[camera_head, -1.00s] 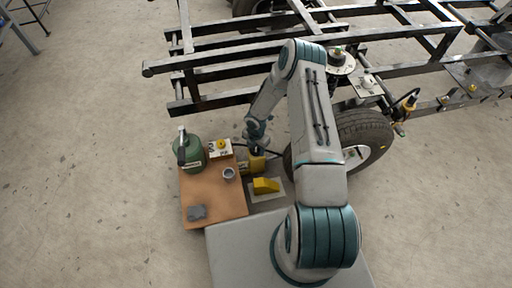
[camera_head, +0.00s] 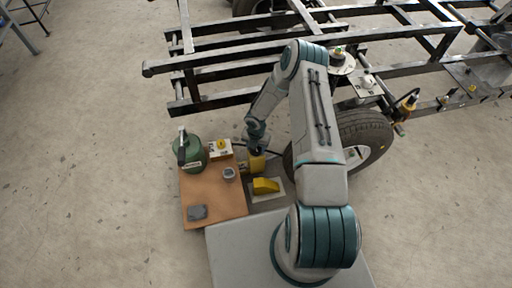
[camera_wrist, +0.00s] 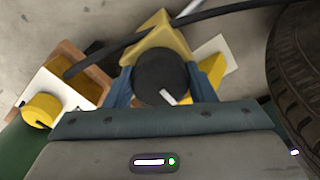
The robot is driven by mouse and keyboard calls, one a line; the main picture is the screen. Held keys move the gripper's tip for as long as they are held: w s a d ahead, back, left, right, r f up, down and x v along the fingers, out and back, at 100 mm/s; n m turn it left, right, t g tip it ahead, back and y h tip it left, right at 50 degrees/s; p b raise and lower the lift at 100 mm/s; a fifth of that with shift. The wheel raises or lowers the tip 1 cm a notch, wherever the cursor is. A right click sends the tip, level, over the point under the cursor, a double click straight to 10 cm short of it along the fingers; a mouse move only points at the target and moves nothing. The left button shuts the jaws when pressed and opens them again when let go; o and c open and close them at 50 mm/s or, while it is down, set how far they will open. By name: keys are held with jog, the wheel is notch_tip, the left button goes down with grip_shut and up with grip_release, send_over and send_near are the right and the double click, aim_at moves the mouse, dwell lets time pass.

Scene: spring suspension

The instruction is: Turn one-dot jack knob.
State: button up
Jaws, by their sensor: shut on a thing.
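My gripper (camera_wrist: 164,84) is shut on a round black knob (camera_wrist: 160,72), one blue finger on each side of it. The knob has a single white bar mark on its top, pointing toward the lower right in the wrist view. The knob sits on a yellow jack body (camera_wrist: 165,35). In the head view my gripper (camera_head: 256,147) is over the yellow jack (camera_head: 256,163), just right of the wooden board, and the knob is mostly hidden. No dot marking can be made out.
A wooden board (camera_head: 205,190) carries a green canister (camera_head: 191,155), a small grey cup (camera_head: 229,174) and a grey piece (camera_head: 198,212). A white block with a yellow knob (camera_wrist: 40,110) is beside the jack. A yellow wedge (camera_head: 266,185) and a tyre (camera_head: 365,135) are close by.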

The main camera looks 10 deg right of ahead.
jog(key=o, duration=1)
notch_tip(320, 180, up, 14)
jog(key=p, duration=0.5)
jog(key=shift+d+f, duration=0.1)
